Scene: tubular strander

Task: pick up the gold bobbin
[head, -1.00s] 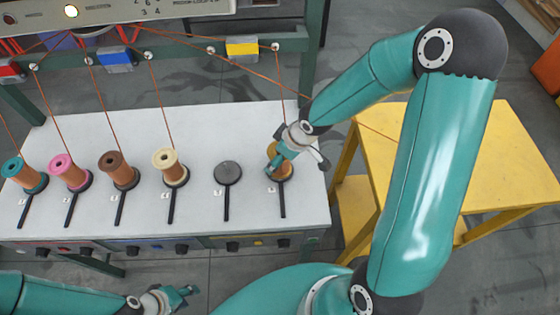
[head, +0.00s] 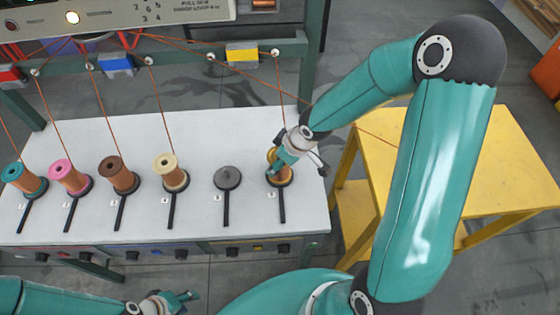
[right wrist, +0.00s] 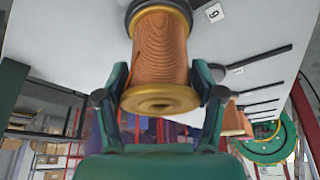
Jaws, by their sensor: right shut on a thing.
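The gold bobbin (head: 272,158) stands on the round black holder at the right end of the white table, mostly hidden by my right gripper in the head view. In the right wrist view, the bobbin (right wrist: 160,50) has a copper-coloured winding and a gold flange, and its far end meets the black holder base. My right gripper (head: 283,165) is shut on it, with one finger on each side near the gold flange. My left gripper (head: 186,297) is empty and open, low in the head view, in front of the table.
Teal (head: 24,180), pink (head: 70,178), brown (head: 118,175) and cream (head: 170,172) bobbins stand left on the white table (head: 200,135). A black holder (head: 227,178) next to the gold bobbin is empty. Strands run overhead to the green frame. A yellow table (head: 480,170) stands right.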

